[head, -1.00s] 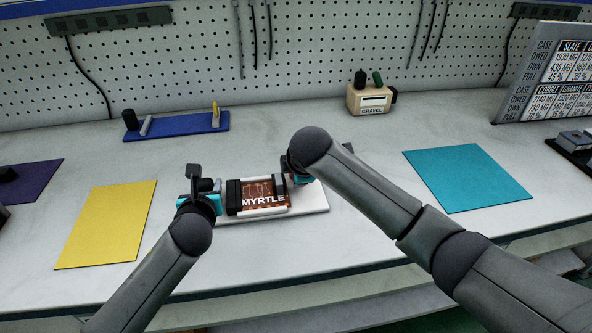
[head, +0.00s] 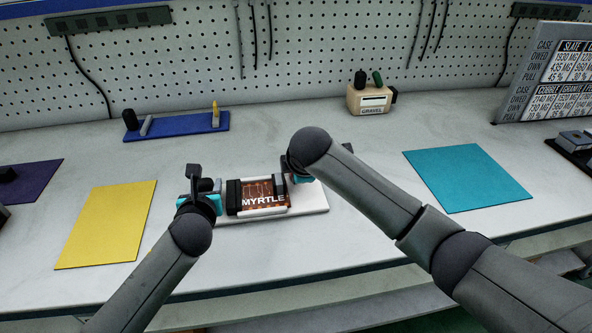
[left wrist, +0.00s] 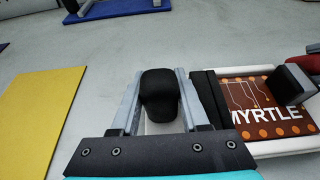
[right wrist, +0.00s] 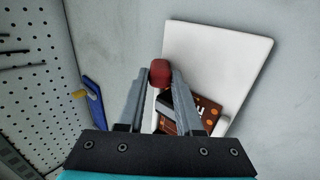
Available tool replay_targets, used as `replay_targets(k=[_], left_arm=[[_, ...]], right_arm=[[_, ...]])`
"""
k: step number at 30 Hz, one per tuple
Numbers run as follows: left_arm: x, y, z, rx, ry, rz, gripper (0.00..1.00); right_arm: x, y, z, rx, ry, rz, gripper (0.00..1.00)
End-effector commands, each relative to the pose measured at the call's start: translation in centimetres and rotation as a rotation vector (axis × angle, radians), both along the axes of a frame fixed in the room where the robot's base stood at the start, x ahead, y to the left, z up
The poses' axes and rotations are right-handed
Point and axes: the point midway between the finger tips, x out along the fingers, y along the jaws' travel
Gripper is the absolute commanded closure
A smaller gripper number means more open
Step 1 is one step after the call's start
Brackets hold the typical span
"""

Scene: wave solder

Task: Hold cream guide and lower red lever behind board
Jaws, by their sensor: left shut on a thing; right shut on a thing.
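The brown board marked MYRTLE (head: 264,194) lies between cream rails (head: 265,212) on a white base plate (head: 318,200); it also shows in the left wrist view (left wrist: 258,108). My left gripper (head: 204,186) is at the board's left end, shut on a black knob (left wrist: 160,95) with a pale part under it. My right gripper (right wrist: 160,78) is at the board's right end, shut on the red lever (right wrist: 160,73). The lever's red end also shows at the edge of the left wrist view (left wrist: 306,64). In the head view my right arm largely hides the right gripper and lever.
A yellow mat (head: 108,225) lies left and a teal mat (head: 468,178) right. A blue fixture (head: 180,126) and a cream box marked GRAVEL (head: 369,99) stand behind, before the pegboard (head: 300,50). The bench between them is clear.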

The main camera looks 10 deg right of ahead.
Motion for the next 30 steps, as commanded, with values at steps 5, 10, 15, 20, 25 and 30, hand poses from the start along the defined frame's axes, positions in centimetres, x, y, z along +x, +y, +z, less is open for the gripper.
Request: replay_targets(k=[5, 10, 15, 20, 25, 30], left_arm=[[-0.26, 0.11, -0.74, 0.002, 0.016, 0.003, 1.0], [-0.27, 0.1, -0.72, 0.002, 0.016, 0.003, 1.0], [-0.27, 0.1, -0.72, 0.003, 0.016, 0.003, 1.0], [-0.27, 0.11, -0.73, 0.002, 0.016, 0.003, 1.0], [-0.26, 0.12, -0.74, 0.002, 0.016, 0.003, 1.0], [-0.26, 0.12, -0.73, 0.002, 0.016, 0.003, 1.0]], right_arm=[[-0.08, -0.07, -0.17, -0.002, -0.012, -0.001, 1.0], [-0.46, -0.12, -0.62, -0.003, -0.09, -0.003, 1.0], [-0.62, -0.12, -0.66, -0.002, -0.136, -0.001, 1.0], [-0.61, -0.11, -0.63, -0.002, -0.137, -0.001, 1.0], [-0.61, -0.1, -0.63, -0.002, -0.136, -0.001, 0.58], [-0.6, -0.06, -0.61, -0.001, -0.136, -0.001, 0.39]])
